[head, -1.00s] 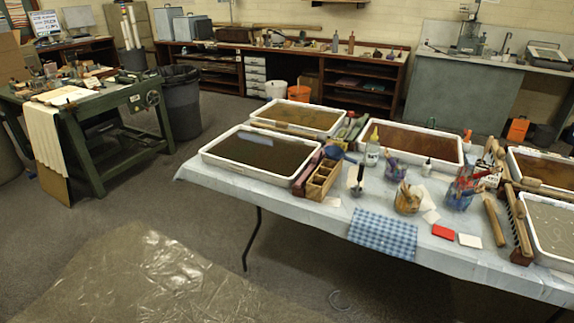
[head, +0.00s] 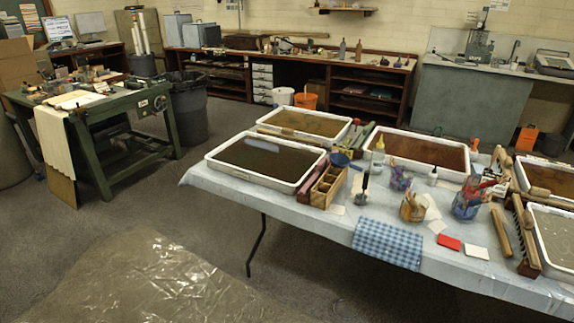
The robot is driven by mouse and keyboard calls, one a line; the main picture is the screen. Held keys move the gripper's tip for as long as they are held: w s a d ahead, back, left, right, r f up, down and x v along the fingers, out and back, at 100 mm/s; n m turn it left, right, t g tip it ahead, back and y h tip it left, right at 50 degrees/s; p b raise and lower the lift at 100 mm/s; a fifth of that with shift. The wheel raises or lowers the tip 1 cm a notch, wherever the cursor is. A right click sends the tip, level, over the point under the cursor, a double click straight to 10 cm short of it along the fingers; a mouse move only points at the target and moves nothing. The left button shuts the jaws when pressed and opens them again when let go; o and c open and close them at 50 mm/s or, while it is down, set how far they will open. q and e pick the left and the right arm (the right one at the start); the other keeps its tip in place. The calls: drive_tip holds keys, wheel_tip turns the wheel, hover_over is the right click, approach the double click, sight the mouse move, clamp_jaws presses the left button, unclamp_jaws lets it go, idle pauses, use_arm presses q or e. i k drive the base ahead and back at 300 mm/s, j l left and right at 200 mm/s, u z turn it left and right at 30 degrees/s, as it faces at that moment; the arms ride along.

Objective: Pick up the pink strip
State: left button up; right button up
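I cannot make out a clearly pink strip. A long, narrow dusky-maroon bar (head: 311,184) lies on the covered table between the front left tray and a wooden compartment box; I cannot tell whether it is the strip. A small red card (head: 449,243) lies near the table's front edge, beside a white card (head: 476,252). Neither of my grippers is in view.
The table (head: 300,212) has a pale cover and carries several white-rimmed trays, including the front left tray (head: 262,183). The wooden box (head: 328,186), jars of tools and a checked cloth (head: 388,243) crowd its front. Grey floor and a plastic sheet (head: 140,275) lie left.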

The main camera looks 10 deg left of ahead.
sight(324, 163)
drive_tip(key=z, duration=1.75)
drive_tip(key=u, duration=1.7)
drive_tip(key=i+j, duration=0.8)
drive_tip(key=i+z, duration=0.05)
